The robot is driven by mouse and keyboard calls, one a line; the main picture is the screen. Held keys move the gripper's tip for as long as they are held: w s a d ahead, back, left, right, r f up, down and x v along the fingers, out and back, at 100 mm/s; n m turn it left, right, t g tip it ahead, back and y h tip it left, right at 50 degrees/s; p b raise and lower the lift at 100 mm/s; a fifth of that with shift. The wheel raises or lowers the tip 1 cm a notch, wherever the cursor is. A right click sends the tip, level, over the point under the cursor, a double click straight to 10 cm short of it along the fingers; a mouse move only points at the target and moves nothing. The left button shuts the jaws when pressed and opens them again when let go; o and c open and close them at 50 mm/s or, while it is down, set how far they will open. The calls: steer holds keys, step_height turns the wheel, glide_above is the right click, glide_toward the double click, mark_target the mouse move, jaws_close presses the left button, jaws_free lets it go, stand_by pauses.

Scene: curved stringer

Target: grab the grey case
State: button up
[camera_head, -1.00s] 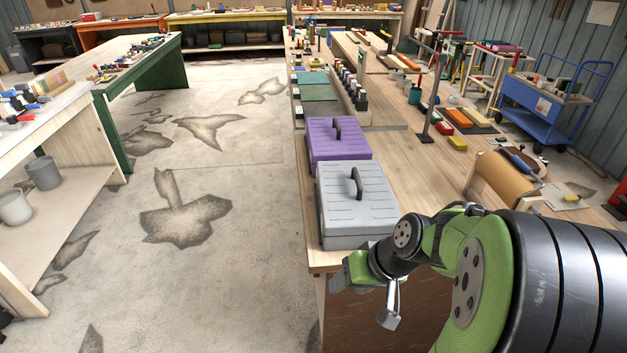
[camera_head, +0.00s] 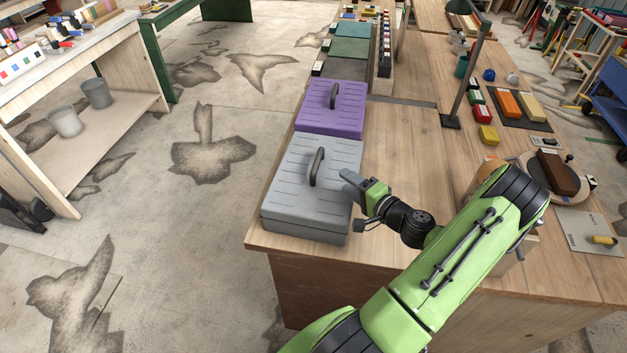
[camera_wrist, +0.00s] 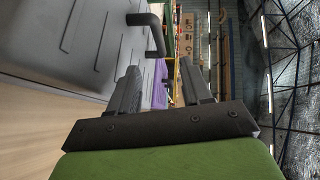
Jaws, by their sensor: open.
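The grey case (camera_head: 312,187) lies flat on the near left end of the wooden workbench, with a dark arched handle (camera_head: 317,167) on its lid. In the wrist view the grey case (camera_wrist: 75,40) fills the upper left, its handle (camera_wrist: 150,30) just beyond the fingertips. My gripper (camera_head: 350,180) is over the right edge of the case, to the right of the handle. Its two fingers, seen in the wrist view (camera_wrist: 160,85), are apart with nothing between them. I cannot tell whether a finger touches the lid.
A purple case (camera_head: 331,108) stands right behind the grey one. Green mats (camera_head: 349,50) and a row of bottles lie farther back. A dark lamp post (camera_head: 466,80) and coloured blocks (camera_head: 508,103) are to the right. The bench top (camera_head: 400,140) right of the cases is clear.

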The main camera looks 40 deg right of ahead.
mark_target(320, 174)
steer(key=w, duration=0.4)
steer(key=w+f, duration=0.1)
steer(key=w, duration=0.1)
steer(key=shift+w+d, duration=0.1)
steer(key=shift+d, duration=0.3)
steer(key=w, duration=0.3)
steer(key=w+f+p, duration=0.1)
steer(key=w, duration=0.2)
steer(key=shift+f, duration=0.1)
steer(key=shift+c, duration=0.5)
jaws_close()
steer(key=shift+r, duration=0.2)
